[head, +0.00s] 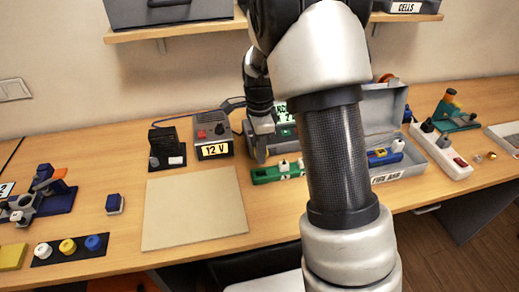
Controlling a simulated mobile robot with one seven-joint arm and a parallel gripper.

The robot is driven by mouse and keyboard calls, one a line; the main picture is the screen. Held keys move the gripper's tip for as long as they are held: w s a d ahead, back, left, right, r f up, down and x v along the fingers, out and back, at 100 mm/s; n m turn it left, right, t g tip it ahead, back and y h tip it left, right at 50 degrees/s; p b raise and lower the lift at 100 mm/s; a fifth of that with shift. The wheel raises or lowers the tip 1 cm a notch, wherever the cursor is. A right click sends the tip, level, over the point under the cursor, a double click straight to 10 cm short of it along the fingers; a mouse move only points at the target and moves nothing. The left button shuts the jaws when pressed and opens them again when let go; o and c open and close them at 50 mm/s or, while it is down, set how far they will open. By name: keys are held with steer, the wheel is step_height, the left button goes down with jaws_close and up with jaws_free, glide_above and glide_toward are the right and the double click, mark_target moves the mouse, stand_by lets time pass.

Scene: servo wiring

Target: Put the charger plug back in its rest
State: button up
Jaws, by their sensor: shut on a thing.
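My gripper (262,146) points down just behind the green strip, left of my forearm. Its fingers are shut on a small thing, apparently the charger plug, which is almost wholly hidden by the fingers. A charger-like unit with a green label (281,108) stands behind the gripper, partly hidden by my arm. A dark blue cable (232,103) runs near the gripper behind the grey 12 V box (211,135). I cannot make out the plug's rest for certain. The green strip (268,174) carries small white parts and lies in front of the gripper.
A bare beige board (194,208) lies front left of the gripper. A black stand (166,148) is left of the 12 V box. An open grey case (409,165) and a white power strip (440,152) stand right of my forearm. My forearm hides the middle of the bench.

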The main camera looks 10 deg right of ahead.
steer(key=shift+f+b, duration=1.4)
steer(key=shift+f, duration=1.1)
steer(key=shift+f+b, duration=0.3)
steer(key=shift+f, duration=0.6)
steer(key=o, duration=1.1)
steer(key=shift+o, duration=0.2)
step_height(320, 180, up, 18)
steer(key=shift+f+p, duration=0.25)
steer(key=shift+p, duration=0.55)
